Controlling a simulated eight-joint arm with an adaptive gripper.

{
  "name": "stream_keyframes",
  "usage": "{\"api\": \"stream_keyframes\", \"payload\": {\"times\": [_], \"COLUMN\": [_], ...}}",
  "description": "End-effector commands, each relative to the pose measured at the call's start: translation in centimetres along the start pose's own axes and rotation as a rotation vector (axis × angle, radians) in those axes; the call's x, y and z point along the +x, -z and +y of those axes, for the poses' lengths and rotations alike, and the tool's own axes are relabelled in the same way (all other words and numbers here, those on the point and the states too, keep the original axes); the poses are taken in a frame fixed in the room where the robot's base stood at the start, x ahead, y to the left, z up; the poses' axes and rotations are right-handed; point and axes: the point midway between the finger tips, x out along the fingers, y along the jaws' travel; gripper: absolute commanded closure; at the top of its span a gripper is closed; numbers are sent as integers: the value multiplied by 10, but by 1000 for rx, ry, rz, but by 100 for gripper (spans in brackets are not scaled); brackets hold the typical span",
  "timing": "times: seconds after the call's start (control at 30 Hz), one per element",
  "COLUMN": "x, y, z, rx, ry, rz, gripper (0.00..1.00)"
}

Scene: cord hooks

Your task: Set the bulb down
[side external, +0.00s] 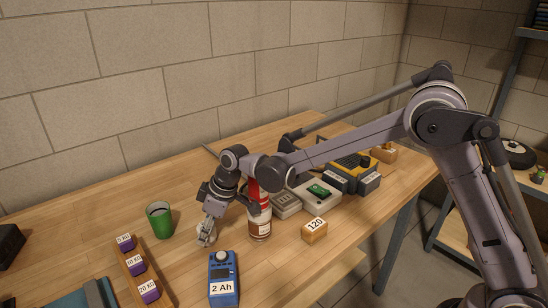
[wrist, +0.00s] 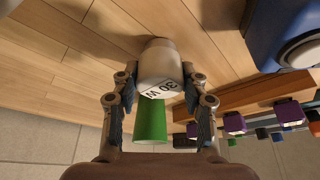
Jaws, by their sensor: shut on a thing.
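The bulb (wrist: 158,62) is pale with a white label reading "30 W". My gripper (wrist: 160,82) is shut on it, with one finger on each side. In the side external view the bulb (side external: 205,238) shows low beneath my gripper (side external: 209,224), close to the wooden tabletop. I cannot tell whether it touches the wood. The fingers hide part of it there.
A green cup (side external: 160,221) stands left of the bulb. A wooden rack (side external: 131,268) with purple labelled blocks lies further left. A blue "2 Ah" pack (side external: 223,277) is in front. A brown-and-white jar (side external: 260,225) and a "120" block (side external: 314,230) stand right.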

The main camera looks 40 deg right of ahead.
Motion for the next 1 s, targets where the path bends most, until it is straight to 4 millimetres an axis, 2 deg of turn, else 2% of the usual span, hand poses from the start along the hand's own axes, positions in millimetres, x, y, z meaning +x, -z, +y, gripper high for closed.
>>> {"api": "stream_keyframes", "payload": {"times": [0.23, 0.27, 0.3, 0.33, 0.73, 0.87, 1.0], "x": [3, 2, 2, 2, -2, -17, -44], "y": [-1, -1, -1, -1, 0, 0, 0], "z": [0, 0, 0, 0, 0, 0, 0], "rx": [0, 0, 0, 0, 0, 1, 1], "ry": [0, 0, 0, 0, 0, 0, -1], "rz": [0, 0, 0, 0, 0, 0, 0], "gripper": [89, 50, 39, 33, 33, 33, 33]}}
